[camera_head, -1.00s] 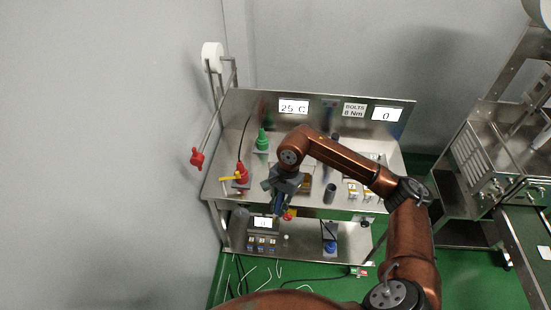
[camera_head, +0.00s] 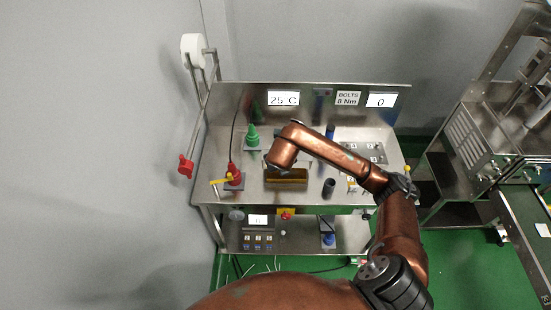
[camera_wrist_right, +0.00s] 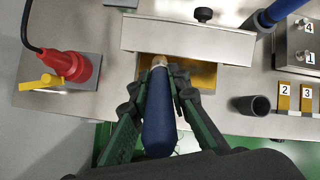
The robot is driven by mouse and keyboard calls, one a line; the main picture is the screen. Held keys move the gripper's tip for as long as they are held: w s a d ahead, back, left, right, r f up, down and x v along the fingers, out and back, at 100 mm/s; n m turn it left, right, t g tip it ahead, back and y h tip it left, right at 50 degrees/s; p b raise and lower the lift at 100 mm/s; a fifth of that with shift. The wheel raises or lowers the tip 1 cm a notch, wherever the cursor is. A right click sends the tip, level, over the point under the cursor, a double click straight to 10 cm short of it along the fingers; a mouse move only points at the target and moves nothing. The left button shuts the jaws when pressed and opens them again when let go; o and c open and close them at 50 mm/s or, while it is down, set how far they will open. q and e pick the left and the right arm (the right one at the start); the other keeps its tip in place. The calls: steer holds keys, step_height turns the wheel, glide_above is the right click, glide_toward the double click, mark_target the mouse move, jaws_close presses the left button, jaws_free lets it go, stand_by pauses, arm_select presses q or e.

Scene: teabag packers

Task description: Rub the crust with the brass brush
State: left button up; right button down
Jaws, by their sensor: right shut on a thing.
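My right gripper (camera_wrist_right: 158,95) is shut on the blue handle (camera_wrist_right: 158,130) of the brush in the right wrist view. The brush's tan neck (camera_wrist_right: 159,62) points away from me, over the golden plate (camera_wrist_right: 203,76) in the opening below a steel cover. The bristles are hidden or too small to tell, and so is any contact with the plate. I cannot make out the crust. In the head view my arm hides the right gripper and brush; the golden plate shows below my wrist. My left gripper is not in view.
A red plug-like device with a yellow lever (camera_head: 234,178) stands to the left, a green cone-shaped part (camera_head: 253,138) behind it. A dark open cup (camera_head: 329,188) stands to the right, near numbered blocks. The steel cover (camera_wrist_right: 190,38) has a black knob. A wall bounds the left.

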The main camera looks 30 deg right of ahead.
steer(key=shift+w+d+m, duration=0.15)
steer(key=shift+w+m, duration=0.05)
steer(key=shift+m, duration=0.1)
steer(key=shift+w+d+f+h, duration=0.1)
steer(key=shift+h, duration=0.2)
steer(key=shift+f, duration=0.25)
steer(key=shift+f+b, duration=0.45)
steer(key=shift+f, duration=0.15)
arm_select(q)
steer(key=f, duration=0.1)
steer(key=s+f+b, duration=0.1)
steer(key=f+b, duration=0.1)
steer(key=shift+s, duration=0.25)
arm_select(e)
step_height(320, 180, down, 4)
steer(key=shift+f, duration=0.15)
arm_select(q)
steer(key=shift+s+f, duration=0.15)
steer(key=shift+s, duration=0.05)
arm_select(e)
steer(key=shift+f, duration=0.1)
arm_select(q)
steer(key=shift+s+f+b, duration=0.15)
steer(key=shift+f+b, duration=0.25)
steer(key=shift+b, duration=0.1)
arm_select(e)
steer(key=shift+f, duration=0.55)
